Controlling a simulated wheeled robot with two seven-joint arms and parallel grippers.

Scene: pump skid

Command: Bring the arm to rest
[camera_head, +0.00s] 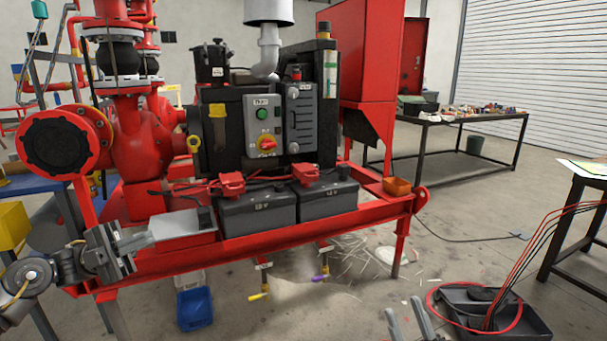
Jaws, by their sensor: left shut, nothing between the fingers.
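My left arm comes in from the lower left. Its gripper (148,239) is shut and empty, in front of the left end of the red pump skid (300,236). The fingers point right, close to a flat grey plate (183,223) on the skid; I cannot tell whether they touch it. Two grey fingers of my right gripper (410,322) rise at the bottom edge, apart from each other with only floor showing between them. The rest of that gripper is out of the picture.
The skid carries red pump pipework (140,140), a control box (264,125) and two black batteries (258,209). A black tray (495,312) with cables lies at the lower right. A blue bin (195,308) is under the skid. A table (570,225) stands at the right edge.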

